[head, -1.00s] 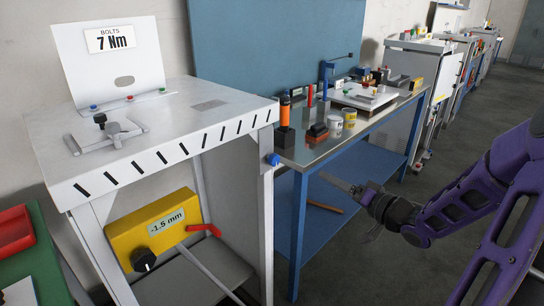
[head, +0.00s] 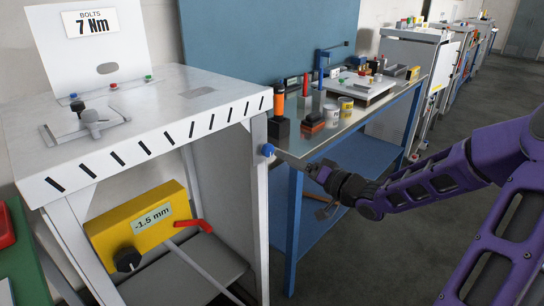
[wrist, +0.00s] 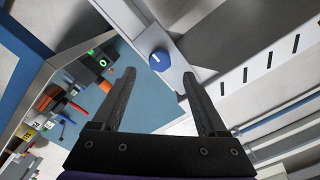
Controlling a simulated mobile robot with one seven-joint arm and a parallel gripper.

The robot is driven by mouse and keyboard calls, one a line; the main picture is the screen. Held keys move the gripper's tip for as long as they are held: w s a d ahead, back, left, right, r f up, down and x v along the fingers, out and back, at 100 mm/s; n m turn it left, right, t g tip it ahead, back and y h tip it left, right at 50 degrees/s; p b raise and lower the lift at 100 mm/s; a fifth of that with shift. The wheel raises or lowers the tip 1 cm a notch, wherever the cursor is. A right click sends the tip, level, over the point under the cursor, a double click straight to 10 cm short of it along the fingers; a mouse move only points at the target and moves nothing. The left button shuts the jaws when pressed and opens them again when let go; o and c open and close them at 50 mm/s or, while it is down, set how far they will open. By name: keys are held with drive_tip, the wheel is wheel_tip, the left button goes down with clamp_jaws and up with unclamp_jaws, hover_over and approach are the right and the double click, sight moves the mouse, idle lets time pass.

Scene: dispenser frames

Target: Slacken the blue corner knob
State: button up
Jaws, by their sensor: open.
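The blue corner knob (head: 267,150) sits on the front right corner post of the white dispenser frame (head: 150,110), just below its top. In the wrist view the knob (wrist: 160,61) is round with a short white mark and stands on the pale post. My gripper (head: 284,156) is open and empty, its fingers pointing left at the knob from close by on its right. In the wrist view the knob lies between and slightly beyond the two fingertips (wrist: 158,74). I cannot tell whether a finger touches it.
A blue workbench (head: 345,135) with tins and tools stands right behind my gripper. Below the frame's top are a yellow box (head: 140,222) reading -1.5 mm and a red lever (head: 193,224). Open grey floor lies at the right.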

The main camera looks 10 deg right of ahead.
sight(270, 151)
drive_tip(key=b+x, duration=0.1)
drive_tip(key=x, duration=0.5)
drive_tip(key=shift+w+a, duration=0.2)
drive_tip(key=shift+w, duration=0.05)
clamp_jaws()
